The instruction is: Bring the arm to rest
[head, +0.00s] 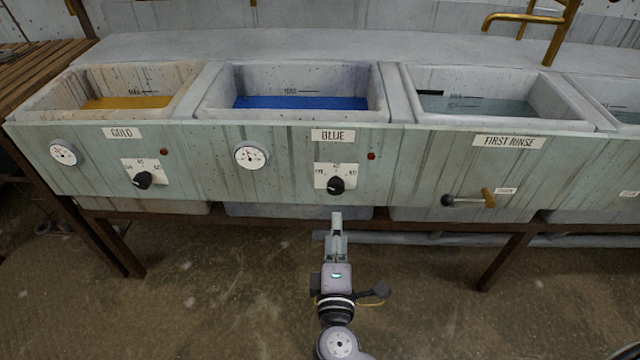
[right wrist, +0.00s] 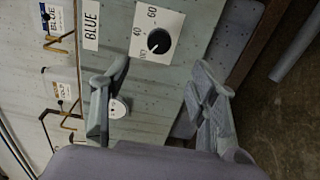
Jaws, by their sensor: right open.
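My right arm reaches up from the bottom middle of the head view. Its gripper (head: 336,222) is in front of the tank row, just below the black knob (head: 336,185) of the BLUE tank. In the right wrist view the two grey fingers (right wrist: 162,75) stand apart with nothing between them. The BLUE knob (right wrist: 159,41) shows on its white dial plate beyond the fingertips, apart from them. A round gauge (right wrist: 118,107) is partly hidden by one finger. My left gripper is in neither view.
The row holds a GOLD tank (head: 150,140), a BLUE tank (head: 290,140) and a FIRST RINSE tank (head: 440,165). A drain lever (head: 468,200) sticks out at right. A grey pipe (head: 430,240) and rusty legs (head: 505,262) are below. The floor (head: 200,300) in front is mostly clear.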

